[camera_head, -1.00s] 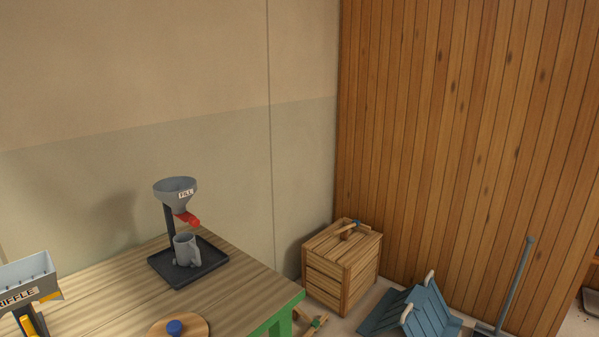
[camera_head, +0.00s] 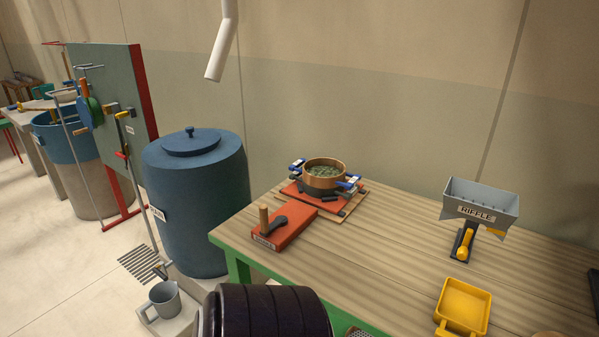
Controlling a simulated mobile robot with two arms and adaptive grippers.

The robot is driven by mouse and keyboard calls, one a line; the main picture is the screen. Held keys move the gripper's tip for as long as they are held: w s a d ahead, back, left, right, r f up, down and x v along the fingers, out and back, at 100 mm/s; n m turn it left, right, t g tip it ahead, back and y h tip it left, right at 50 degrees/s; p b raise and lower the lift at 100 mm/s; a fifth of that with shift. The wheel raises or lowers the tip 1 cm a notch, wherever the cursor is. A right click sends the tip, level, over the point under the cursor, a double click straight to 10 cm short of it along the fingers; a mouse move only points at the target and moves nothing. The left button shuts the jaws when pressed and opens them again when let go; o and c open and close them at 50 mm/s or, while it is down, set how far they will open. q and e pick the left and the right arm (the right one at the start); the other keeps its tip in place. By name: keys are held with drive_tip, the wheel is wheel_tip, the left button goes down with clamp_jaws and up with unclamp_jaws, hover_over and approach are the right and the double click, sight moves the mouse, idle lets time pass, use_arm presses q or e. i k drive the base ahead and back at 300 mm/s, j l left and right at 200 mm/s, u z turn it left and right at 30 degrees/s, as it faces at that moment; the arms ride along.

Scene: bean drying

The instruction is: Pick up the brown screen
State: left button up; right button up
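A round brown screen (camera_head: 323,182) with a wooden rim sits at the back left of the wooden-topped table. Green-grey beans or similar pieces (camera_head: 324,171) lie inside it. It rests on a red-orange shaker device (camera_head: 288,229) with blue-and-white clamps (camera_head: 347,183) at its sides; I cannot tell whether they grip the rim. A dark ribbed cylinder at the bottom centre looks like part of my arm. Neither of my grippers is in view.
The table (camera_head: 390,262) also holds a grey riffle box (camera_head: 481,206) and a yellow scoop tray (camera_head: 462,305). A large blue barrel (camera_head: 197,205) stands left of the table. A grey mug (camera_head: 165,302) sits low in front. The table middle is clear.

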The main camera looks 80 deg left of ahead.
sight(324, 173)
drive_tip(key=u, duration=2.35)
